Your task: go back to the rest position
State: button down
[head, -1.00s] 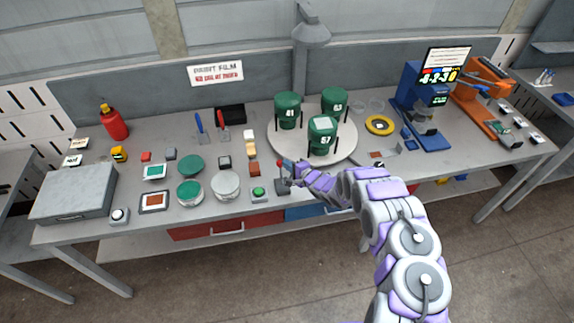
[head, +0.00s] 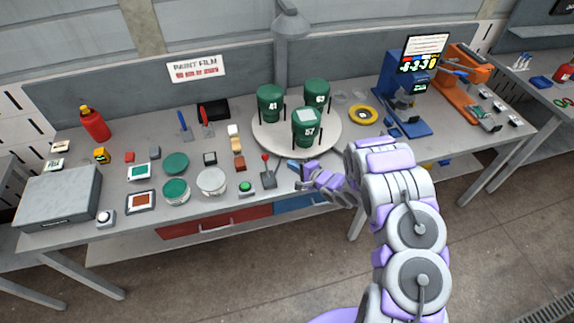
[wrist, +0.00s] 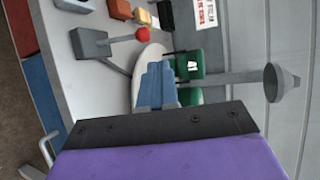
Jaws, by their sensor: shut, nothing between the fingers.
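My gripper (head: 296,164) is shut and empty at the front edge of the workbench, just right of a red-knobbed lever (head: 267,172). In the wrist view its blue fingers (wrist: 155,88) lie together, and the lever's red knob (wrist: 142,34) stands apart from them. Three green canisters numbered 41 (head: 269,104), 63 (head: 316,93) and 57 (head: 306,128) stand on a round white turntable (head: 262,136) behind the gripper. My forearm hides part of the bench's front right.
A grey case (head: 58,197) sits at the far left. A blue machine (head: 404,100) and an orange press (head: 462,82) stand at the right. The floor in front is clear.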

jog(key=w+d+r+n+h+b, duration=0.1)
jog(key=d+r+h+b, duration=0.1)
jog(key=d+h, duration=0.35)
jog(key=w+d+r+n+h+b, duration=0.1)
jog(key=d+r+n+h+b, duration=0.15)
jog(key=d, duration=0.65)
jog(key=s+d+r+g+h+b, duration=0.2)
jog(key=s+d+r, duration=0.2)
jog(key=s, duration=0.2)
jog(key=s+d+r+g+h+b, duration=0.1)
jog(key=s+d+r+h+b, duration=0.15)
jog(key=s+d+r, duration=0.2)
jog(key=s+a+n+g+b, duration=0.2)
jog(key=s+a+g, duration=0.1)
jog(key=s, duration=1.1)
jog(key=s+a+n+g+y+b, duration=0.1)
jog(key=s+a+n+g+b, duration=0.2)
jog(key=s, duration=1.1)
jog(key=s+a+n+g+y+b, duration=0.1)
jog(key=s+a+n+g+b, duration=0.1)
jog(key=s, duration=1.2)
jog(key=shift+a+r+g+b, duration=0.2)
jog(key=shift+a+g+b, duration=0.4)
jog(key=shift+a, duration=0.55)
